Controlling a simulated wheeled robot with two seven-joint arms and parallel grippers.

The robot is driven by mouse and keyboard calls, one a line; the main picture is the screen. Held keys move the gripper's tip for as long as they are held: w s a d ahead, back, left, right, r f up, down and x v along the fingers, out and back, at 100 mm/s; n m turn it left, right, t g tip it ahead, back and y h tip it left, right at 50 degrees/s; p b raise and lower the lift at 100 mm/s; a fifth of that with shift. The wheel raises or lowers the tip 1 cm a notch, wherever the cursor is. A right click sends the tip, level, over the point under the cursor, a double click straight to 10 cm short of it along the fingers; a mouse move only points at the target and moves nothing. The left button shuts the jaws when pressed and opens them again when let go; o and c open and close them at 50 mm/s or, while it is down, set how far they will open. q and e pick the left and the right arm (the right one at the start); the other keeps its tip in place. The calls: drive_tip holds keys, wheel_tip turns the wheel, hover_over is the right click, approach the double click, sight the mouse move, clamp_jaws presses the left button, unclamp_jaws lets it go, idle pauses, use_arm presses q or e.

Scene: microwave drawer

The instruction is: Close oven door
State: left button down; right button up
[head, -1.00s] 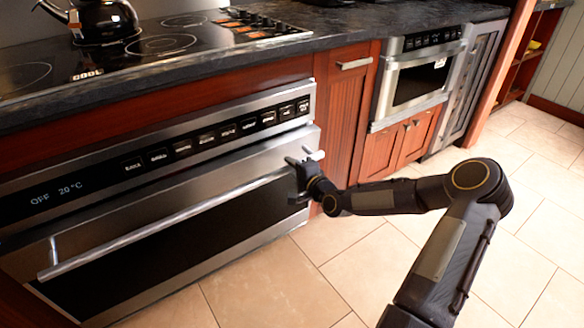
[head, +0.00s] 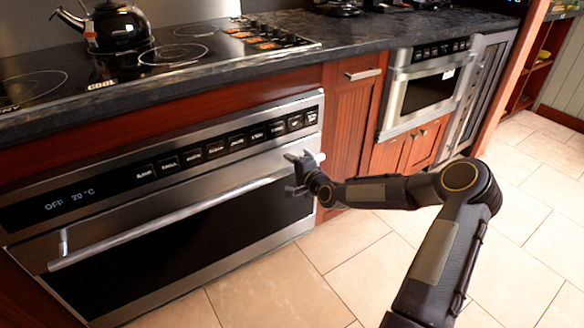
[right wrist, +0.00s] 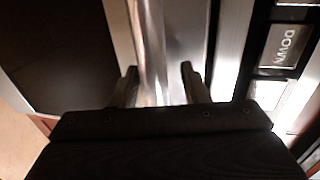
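The oven door (head: 180,245) is a steel-framed dark glass panel below the control strip. It looks flush or nearly flush with the oven front; I cannot tell if a thin gap is left. Its long bar handle (head: 170,222) runs across the upper part of the door. My right gripper (head: 292,174) is at the right end of this handle. In the right wrist view, the gripper's fingers (right wrist: 160,85) are apart, one on each side of the handle (right wrist: 149,40), with room beside the bar. My left gripper is not in view.
The oven's control strip (head: 190,155) reads OFF 20 °C. A dark counter (head: 300,65) with a cooktop and a black kettle (head: 112,27) is above. A microwave (head: 427,90) stands to the right. The tiled floor (head: 275,285) in front is clear.

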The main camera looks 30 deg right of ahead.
drive_tip(key=p+v, duration=0.2)
drive_tip(key=v, duration=0.5)
drive_tip(key=shift+s, duration=0.4)
drive_tip(key=shift+d, duration=0.1)
